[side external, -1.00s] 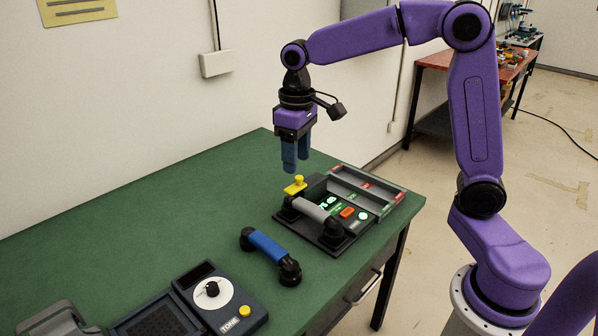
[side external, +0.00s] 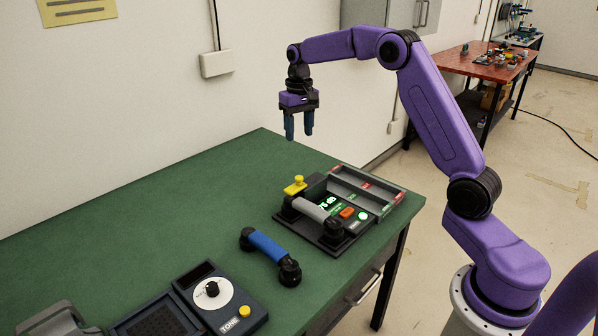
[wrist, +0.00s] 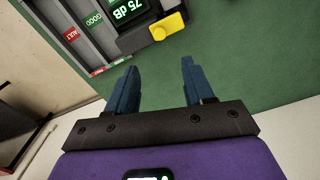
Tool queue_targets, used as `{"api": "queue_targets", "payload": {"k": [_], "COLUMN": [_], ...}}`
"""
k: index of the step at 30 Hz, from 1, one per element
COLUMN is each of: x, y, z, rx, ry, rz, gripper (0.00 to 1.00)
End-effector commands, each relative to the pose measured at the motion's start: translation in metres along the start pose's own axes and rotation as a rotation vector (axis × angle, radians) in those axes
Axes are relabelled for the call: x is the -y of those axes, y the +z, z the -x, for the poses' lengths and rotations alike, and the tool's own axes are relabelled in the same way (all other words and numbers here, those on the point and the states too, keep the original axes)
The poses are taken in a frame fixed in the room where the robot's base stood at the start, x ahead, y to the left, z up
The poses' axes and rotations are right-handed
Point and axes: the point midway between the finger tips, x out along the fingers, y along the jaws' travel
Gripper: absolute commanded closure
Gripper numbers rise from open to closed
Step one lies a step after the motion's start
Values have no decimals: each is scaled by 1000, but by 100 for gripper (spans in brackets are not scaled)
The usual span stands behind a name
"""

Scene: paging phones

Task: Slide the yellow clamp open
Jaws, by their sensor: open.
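The yellow clamp (side external: 295,187) is a small slider with a knob, at the back left edge of a dark phone station (side external: 337,242) on the green table. It also shows in the wrist view (wrist: 168,27), at the top beside a display reading 75 dB. A grey handset (side external: 316,211) lies across the station, close to the clamp. My gripper (side external: 299,136) hangs above and behind the clamp, pointing down, clear of it. In the wrist view its two blue fingers (wrist: 157,75) are spread apart with nothing between them.
A sorting tray (side external: 368,190) with labelled compartments adjoins the station's right. A blue handset (side external: 267,246) lies in front left of the station. A tone box (side external: 219,297) with a dial stands at the near left. The table's back left is bare, with the wall behind.

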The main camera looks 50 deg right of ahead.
Motion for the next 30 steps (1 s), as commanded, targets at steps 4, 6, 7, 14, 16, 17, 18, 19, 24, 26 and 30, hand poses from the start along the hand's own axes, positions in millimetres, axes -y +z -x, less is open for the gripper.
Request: {"api": "queue_targets", "payload": {"k": [4, 6, 7, 14, 16, 17, 18, 19, 24, 26, 30], "x": [0, 0, 0, 0, 0, 0, 0, 0, 0, 0, 0], "y": [1, 1, 1, 1, 1, 1, 1, 1, 1, 0, 0], "z": [-30, -43, -48, -92, -103, -108, -113, -117, -132, -135, -137], "rx": [4, 4, 4, 4, 3, 4, 2, 2, 1, 0, -1], "ry": [1, 1, 1, 1, 1, 1, 1, 0, 0, 0, 0], "rz": [1, 1, 1, 1, 1, 1, 1, 1, 2, 2, 1], "gripper": [48, 48, 48, 48, 48, 48, 48, 48, 48, 48, 48]}}
